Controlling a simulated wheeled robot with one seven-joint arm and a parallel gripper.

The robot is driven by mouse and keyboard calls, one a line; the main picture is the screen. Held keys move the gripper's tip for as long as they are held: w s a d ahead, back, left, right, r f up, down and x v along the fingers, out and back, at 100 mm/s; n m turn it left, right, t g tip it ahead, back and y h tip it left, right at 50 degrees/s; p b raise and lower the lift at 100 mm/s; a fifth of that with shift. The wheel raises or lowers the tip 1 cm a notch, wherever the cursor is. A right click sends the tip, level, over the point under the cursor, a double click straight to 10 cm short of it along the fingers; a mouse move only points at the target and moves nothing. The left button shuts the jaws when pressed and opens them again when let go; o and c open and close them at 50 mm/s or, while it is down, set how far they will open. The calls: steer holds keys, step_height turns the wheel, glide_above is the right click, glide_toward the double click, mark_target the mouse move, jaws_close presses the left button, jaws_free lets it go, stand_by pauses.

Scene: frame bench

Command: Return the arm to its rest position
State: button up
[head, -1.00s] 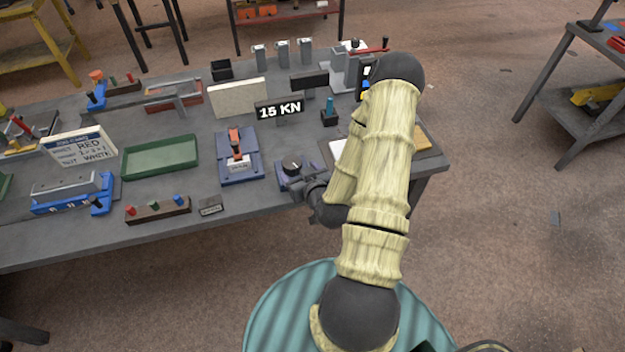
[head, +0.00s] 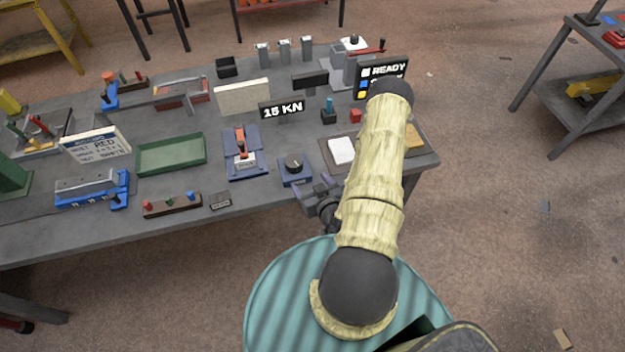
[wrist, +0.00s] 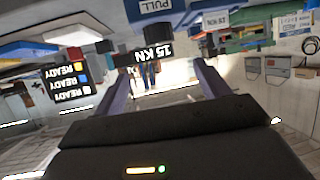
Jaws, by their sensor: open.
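My arm rises from my round base and bends over at the bench's front edge in the head view. My gripper (head: 318,198) is at the front edge of the bench, just in front of the blue box with the black knob (head: 293,167). In the wrist view my gripper (wrist: 162,86) has its two fingers apart, with nothing between them. That view is upside down and shows the 15 KN sign (wrist: 152,54) beyond the fingers. My forearm hides part of the bench's right end.
The bench (head: 235,222) carries a green tray (head: 170,155), a blue lever unit (head: 242,160), a white pad (head: 341,150) and a READY screen (head: 383,72). A side table (head: 590,110) stands at the right. The floor between is clear.

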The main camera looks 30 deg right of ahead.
steer(key=shift+s+r, duration=0.15)
steer(key=shift+s, duration=0.25)
steer(key=shift+w, duration=0.1)
steer(key=w+a+r+n+g+y+b, duration=0.2)
steer(key=w+a+r+n+g+b, duration=0.15)
steer(key=w+g, duration=0.25)
steer(key=s+a+r+m+g+b, duration=0.1)
steer(key=s+a+r+g+b, duration=0.1)
steer(key=s+a+r, duration=0.2)
steer(key=s+a+r+m+g+b, duration=0.1)
steer(key=s+a+r+g+b, duration=0.1)
steer(key=s+a+r, duration=0.3)
step_height(320, 180, up, 4)
steer(key=shift+s+r+g+b, duration=0.1)
steer(key=shift+s+g+b, duration=0.25)
steer(key=shift+s, duration=0.2)
stand_by(1.2)
